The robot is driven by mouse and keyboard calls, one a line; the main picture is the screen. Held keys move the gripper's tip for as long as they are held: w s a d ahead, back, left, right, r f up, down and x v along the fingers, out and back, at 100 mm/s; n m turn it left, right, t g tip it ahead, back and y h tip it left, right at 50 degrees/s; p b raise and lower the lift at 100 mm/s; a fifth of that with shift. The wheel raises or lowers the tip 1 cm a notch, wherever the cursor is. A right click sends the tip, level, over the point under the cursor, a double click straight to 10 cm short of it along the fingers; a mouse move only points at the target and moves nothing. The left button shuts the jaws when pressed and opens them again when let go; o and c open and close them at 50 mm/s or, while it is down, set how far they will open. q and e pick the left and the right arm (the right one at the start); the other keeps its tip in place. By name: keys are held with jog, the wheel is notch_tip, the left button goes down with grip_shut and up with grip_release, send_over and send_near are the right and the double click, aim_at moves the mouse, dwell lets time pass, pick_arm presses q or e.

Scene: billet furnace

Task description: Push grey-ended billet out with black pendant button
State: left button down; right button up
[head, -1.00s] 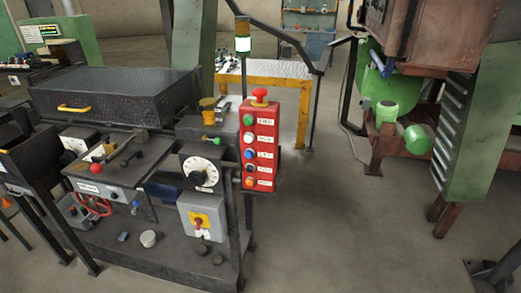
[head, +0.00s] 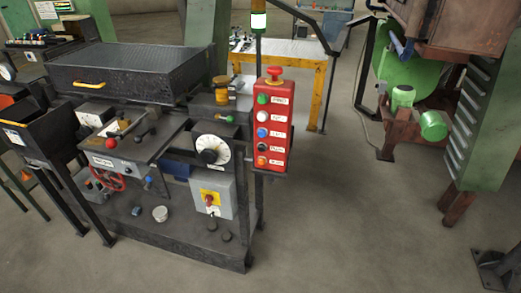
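A red pendant box (head: 272,125) hangs at the right end of the black control bench. It has a red mushroom knob (head: 274,73) on top and a column of buttons: green, white, blue, black (head: 262,147) and orange from top to bottom. Each button has a white label, too small to read surely. I cannot make out a grey-ended billet in this view. Neither of my grippers is in view.
The bench (head: 190,240) carries a large dial (head: 211,150), levers, a red handwheel (head: 107,178) and a grey switch box (head: 212,196). A yellow-framed table (head: 318,90) stands behind. Green machinery (head: 405,98) is at right.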

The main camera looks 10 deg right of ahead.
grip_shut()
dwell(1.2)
